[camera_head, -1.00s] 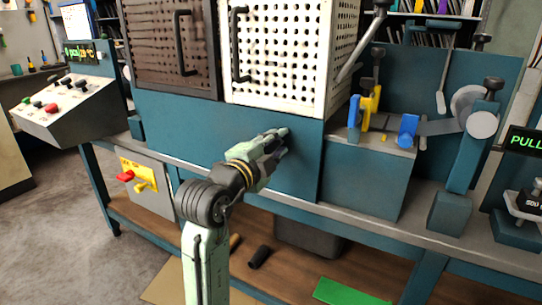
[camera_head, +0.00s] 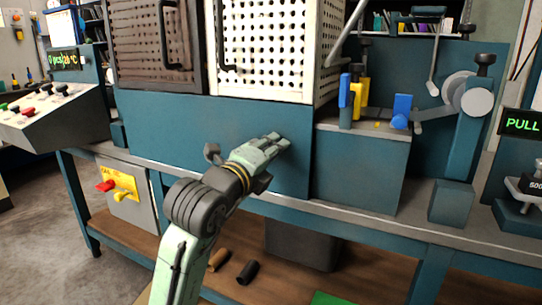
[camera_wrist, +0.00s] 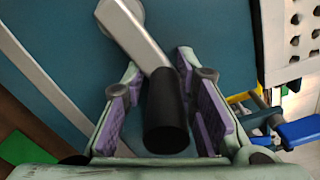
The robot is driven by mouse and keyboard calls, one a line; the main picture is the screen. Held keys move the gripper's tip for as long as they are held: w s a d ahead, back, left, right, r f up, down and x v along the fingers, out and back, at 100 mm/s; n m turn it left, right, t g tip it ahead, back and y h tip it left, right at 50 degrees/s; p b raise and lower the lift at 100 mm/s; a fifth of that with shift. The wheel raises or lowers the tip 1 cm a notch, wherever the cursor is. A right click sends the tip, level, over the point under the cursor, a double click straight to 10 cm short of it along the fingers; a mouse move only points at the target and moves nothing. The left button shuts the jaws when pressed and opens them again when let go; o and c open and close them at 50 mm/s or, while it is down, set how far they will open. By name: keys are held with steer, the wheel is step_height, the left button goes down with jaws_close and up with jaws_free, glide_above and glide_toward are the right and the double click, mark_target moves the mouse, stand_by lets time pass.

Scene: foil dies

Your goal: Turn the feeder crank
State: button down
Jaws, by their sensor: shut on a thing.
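The feeder crank shows in the wrist view as a silver arm (camera_wrist: 135,32) with a black cylindrical handle (camera_wrist: 167,115). It is on the teal front panel (camera_head: 160,122), and its round hub is at the top edge of the wrist view. My gripper (camera_head: 284,142) is in front of this panel in the head view and hides the crank there. In the wrist view its purple-padded fingers (camera_wrist: 167,105) are on both sides of the black handle, shut on it. The silver arm runs up and left from the handle.
A white perforated door (camera_head: 270,50) and a brown one (camera_head: 152,45) are above the panel. A blue and yellow clamp (camera_head: 362,98) stands to the right. A control console (camera_head: 52,115) is at left. Dark rolls (camera_head: 248,272) lie on the lower shelf.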

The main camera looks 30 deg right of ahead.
steer(key=shift+w+a+r, duration=0.15)
steer(key=shift+r, duration=0.05)
stand_by(0.3)
steer(key=c, duration=1.7)
jaws_free()
steer(key=shift+o, duration=1.3)
steer(key=shift+f, duration=0.15)
steer(key=v, duration=1.2)
steer(key=shift+c, duration=0.2)
